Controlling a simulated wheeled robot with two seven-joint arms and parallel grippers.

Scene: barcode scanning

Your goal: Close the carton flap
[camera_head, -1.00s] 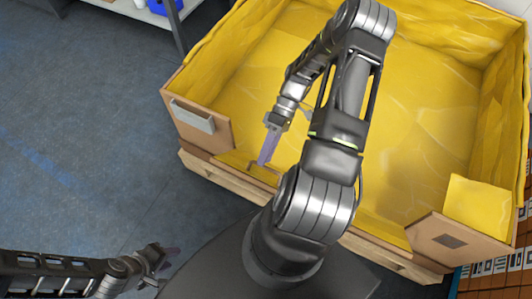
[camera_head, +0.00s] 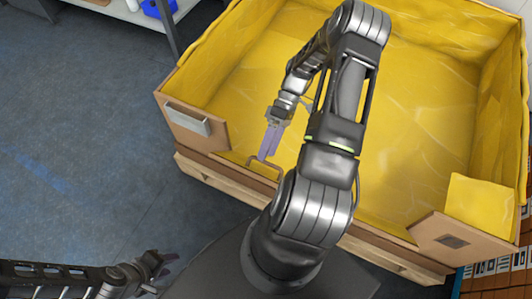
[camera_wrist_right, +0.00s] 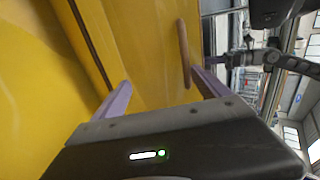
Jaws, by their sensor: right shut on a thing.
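The carton (camera_head: 430,100) is a large open box lined in yellow, filling the right half of the head view. Its front side has a lowered flap (camera_head: 236,163) between two brown corner pieces, with a brown loop handle (camera_head: 266,164). My right gripper (camera_head: 267,157) reaches down at this flap beside the handle. In the right wrist view its two purple fingers (camera_wrist_right: 160,92) straddle the yellow flap (camera_wrist_right: 150,50), with the brown handle (camera_wrist_right: 184,52) near one finger. My right arm hides the middle of the front side. My left gripper (camera_head: 163,266) is open and empty, low at the left.
The carton stands on a wooden pallet (camera_head: 220,180). A grey shelf (camera_head: 140,15) with a blue item (camera_head: 157,8) stands at the upper left. The blue-grey floor (camera_head: 80,130) to the left is clear. Brown stacked goods (camera_head: 492,275) sit at the lower right.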

